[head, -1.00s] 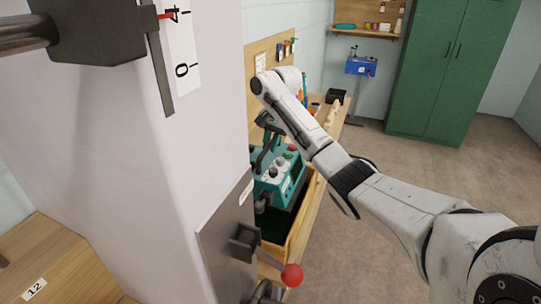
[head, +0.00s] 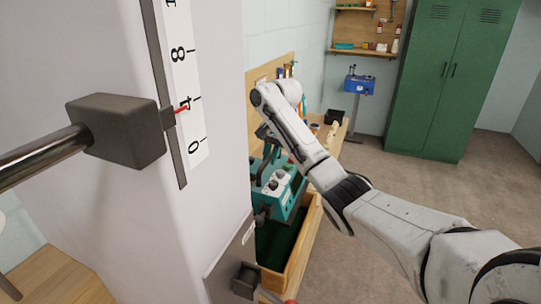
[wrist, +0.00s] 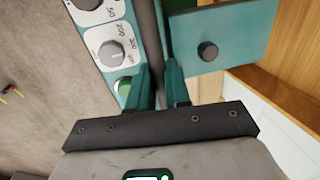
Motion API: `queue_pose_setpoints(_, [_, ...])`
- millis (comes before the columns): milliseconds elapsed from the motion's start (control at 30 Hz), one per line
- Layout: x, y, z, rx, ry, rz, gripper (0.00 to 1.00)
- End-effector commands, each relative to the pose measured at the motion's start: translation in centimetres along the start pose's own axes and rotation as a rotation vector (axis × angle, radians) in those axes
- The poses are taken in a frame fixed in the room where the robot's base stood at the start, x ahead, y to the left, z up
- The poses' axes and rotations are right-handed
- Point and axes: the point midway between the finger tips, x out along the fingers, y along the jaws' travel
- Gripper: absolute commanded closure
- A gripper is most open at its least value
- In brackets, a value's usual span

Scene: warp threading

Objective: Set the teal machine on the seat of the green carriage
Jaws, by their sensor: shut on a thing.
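The teal machine (head: 287,196) with knobs and a dark handle is in the head view, over or beside an open wooden box. My gripper (wrist: 160,78) is shut on a dark bar of the machine, between its two fingers in the wrist view. The machine's teal panel with white dials (wrist: 112,50) shows on the left there, and another teal part with a dark knob on the right. In the head view my arm partly covers the machine and the fingers cannot be made out. I cannot pick out the green carriage in either view.
The wooden box (head: 303,245) has a dark green floor. A tall pale column (head: 215,60) with a number scale (head: 190,100) stands close on the left. A blue machine (head: 359,84) on a stand and a green cabinet (head: 440,80) stand behind. The floor at right is clear.

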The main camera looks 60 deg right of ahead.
Motion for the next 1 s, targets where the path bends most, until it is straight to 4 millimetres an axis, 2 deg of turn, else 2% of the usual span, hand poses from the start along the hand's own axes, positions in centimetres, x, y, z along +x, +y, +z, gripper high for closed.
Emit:
queue_pose_setpoints(33, [-0.9,-0.2,-0.1,-0.001,0.004,-0.003,1.0])
queue_pose_setpoints(1000, [-6.1,-1.3,-0.1,-0.001,0.005,-0.004,1.0])
